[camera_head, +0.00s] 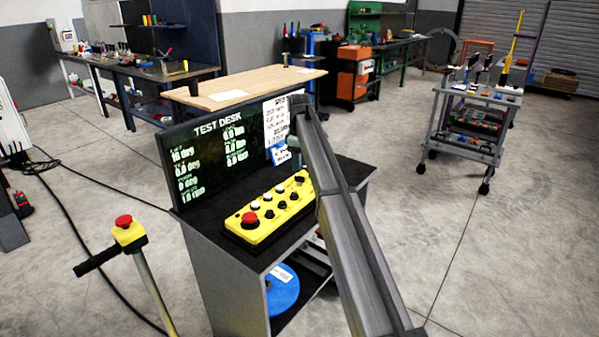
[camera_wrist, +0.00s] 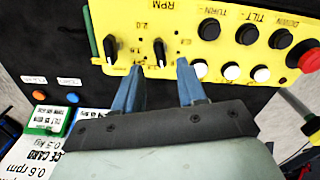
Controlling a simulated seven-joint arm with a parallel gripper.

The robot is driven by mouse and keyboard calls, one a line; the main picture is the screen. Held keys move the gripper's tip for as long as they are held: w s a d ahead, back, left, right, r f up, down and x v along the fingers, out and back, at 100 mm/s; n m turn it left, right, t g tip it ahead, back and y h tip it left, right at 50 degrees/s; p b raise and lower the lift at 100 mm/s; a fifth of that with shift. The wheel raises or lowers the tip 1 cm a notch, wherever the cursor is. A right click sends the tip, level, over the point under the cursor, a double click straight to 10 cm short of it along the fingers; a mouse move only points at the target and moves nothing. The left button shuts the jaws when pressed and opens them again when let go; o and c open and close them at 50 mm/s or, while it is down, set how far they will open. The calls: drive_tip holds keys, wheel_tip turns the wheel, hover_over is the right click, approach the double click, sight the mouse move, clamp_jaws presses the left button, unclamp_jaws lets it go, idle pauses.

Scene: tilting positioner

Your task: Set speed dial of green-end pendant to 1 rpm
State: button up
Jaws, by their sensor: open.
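The yellow pendant (camera_head: 272,210) lies on the test desk's black top, with a red button at its near left end. In the wrist view the pendant (camera_wrist: 222,52) fills the top, with a thin green strip on its left end. A black dial (camera_wrist: 160,53) with a white mark sits under the RPM label; its exact setting is too small to read. Another black dial (camera_wrist: 110,47) is left of it. My gripper (camera_wrist: 160,66) is open, its blue fingers spread either side of the RPM dial and just below it, holding nothing. My arm hides the gripper in the head view.
Black and white push buttons and a red button (camera_wrist: 302,52) sit right of the dials. A green box (camera_wrist: 54,119) and printed cards (camera_wrist: 35,160) lie left of my gripper. A screen (camera_head: 215,150) stands behind the pendant. A yellow emergency-stop post (camera_head: 128,235) stands left of the desk.

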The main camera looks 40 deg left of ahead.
sight(300, 176)
wheel_tip(300, 176, up, 9)
idle(0.3)
drive_tip(key=shift+f, duration=0.1)
idle(0.4)
